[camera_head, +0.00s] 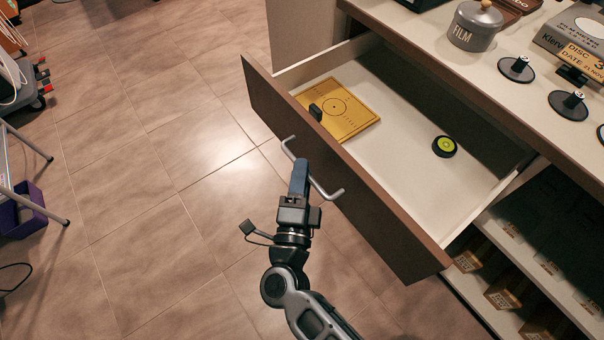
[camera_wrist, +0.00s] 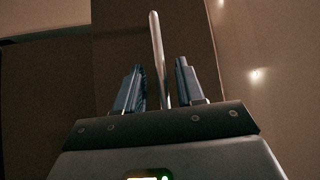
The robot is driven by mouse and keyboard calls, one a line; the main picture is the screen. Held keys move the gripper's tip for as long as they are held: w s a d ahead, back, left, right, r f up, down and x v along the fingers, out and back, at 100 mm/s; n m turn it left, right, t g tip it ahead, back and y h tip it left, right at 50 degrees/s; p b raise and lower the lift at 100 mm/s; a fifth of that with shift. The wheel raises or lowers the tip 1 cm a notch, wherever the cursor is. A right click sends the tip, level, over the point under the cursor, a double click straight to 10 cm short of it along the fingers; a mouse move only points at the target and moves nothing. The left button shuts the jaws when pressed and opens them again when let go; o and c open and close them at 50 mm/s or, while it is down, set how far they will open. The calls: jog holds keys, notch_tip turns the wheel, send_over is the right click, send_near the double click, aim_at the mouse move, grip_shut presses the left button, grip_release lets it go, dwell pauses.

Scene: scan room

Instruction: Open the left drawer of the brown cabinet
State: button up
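The brown cabinet (camera_head: 420,52) has a drawer (camera_head: 350,190) pulled far out, with a brown front and pale inside. A bar handle (camera_head: 325,189) runs along the drawer front. My gripper (camera_head: 301,166) is at this handle, its blue fingers beside the bar. In the wrist view the handle (camera_wrist: 157,50) stands between the two fingers of my gripper (camera_wrist: 159,88), with a small gap showing on each side. The gripper looks open around the bar, not clamped on it.
The drawer holds a yellow board (camera_head: 350,108) and a round black-and-green thing (camera_head: 444,146). A film canister (camera_head: 474,26) and small reels stand on the countertop (camera_head: 430,30). Boxes sit on shelves at lower right. The tiled floor (camera_head: 150,190) left of the drawer is clear.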

jog(key=s+a+f, duration=0.1)
jog(key=s, duration=0.6)
jog(key=shift+s, duration=0.35)
dwell(0.4)
jog(key=s+d+r+n+g+y+p, duration=0.1)
jog(key=s+d+r+n+g+p, duration=0.1)
jog(key=s+d+r+n, duration=0.7)
jog(key=s+d+r+n+g+y+p, duration=0.1)
jog(key=s+d+r+n+g+p, duration=0.1)
jog(key=s+d+r+n, duration=0.7)
jog(key=s+d+r, duration=0.3)
jog(key=s+d, duration=0.1)
jog(key=s, duration=0.3)
jog(key=shift+s+d+g+y+p, duration=0.15)
jog(key=shift+s+g+y+p, duration=0.15)
jog(key=shift+s+y+p, duration=0.1)
